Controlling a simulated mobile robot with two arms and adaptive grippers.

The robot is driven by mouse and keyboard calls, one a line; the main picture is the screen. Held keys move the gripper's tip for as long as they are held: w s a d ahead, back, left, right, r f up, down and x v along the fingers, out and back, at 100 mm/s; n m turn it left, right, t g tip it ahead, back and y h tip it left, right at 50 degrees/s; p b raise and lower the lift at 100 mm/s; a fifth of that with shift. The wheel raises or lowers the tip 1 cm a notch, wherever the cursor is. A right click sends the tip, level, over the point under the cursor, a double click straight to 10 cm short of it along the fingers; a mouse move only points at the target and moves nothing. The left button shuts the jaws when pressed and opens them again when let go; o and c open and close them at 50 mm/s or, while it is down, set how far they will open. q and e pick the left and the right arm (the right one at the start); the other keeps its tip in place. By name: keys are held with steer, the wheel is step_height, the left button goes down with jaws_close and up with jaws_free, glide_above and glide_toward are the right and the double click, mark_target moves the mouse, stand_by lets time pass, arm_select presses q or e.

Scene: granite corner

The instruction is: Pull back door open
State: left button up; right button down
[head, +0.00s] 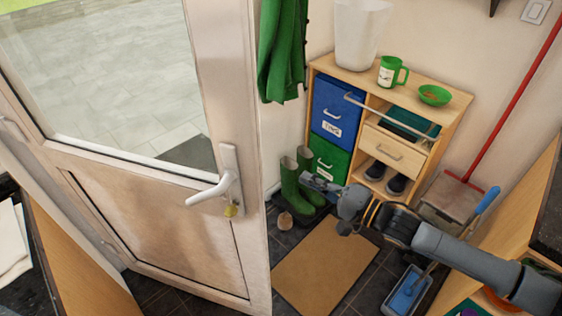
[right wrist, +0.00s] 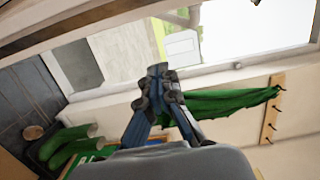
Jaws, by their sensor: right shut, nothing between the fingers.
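The white back door (head: 231,75), with a glass pane on top and a panel below, fills the left of the head view. Its handle-side edge stands out into the room, so it looks partly open. My right gripper (head: 306,177) is shut and empty, right of the door edge and apart from the handle, in front of the green boots. Its shut fingers (right wrist: 158,70) also show in the right wrist view. My left gripper is not in view.
A wooden cabinet (head: 456,102) with blue and green drawers stands behind my right arm. Green boots (head: 290,180) and a brown mat (head: 322,265) are on the floor. A green coat (head: 281,50) hangs beside the door. A red-handled broom (head: 515,95) leans at right.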

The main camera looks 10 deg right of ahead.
steer(key=p+x, duration=0.2)
steer(key=x, duration=0.8)
steer(key=shift+m, duration=0.3)
steer(key=s, duration=0.1)
steer(key=s+a+p, duration=0.1)
steer(key=s, duration=0.1)
steer(key=shift+s+a+p, duration=0.35)
steer(key=shift+p, duration=0.05)
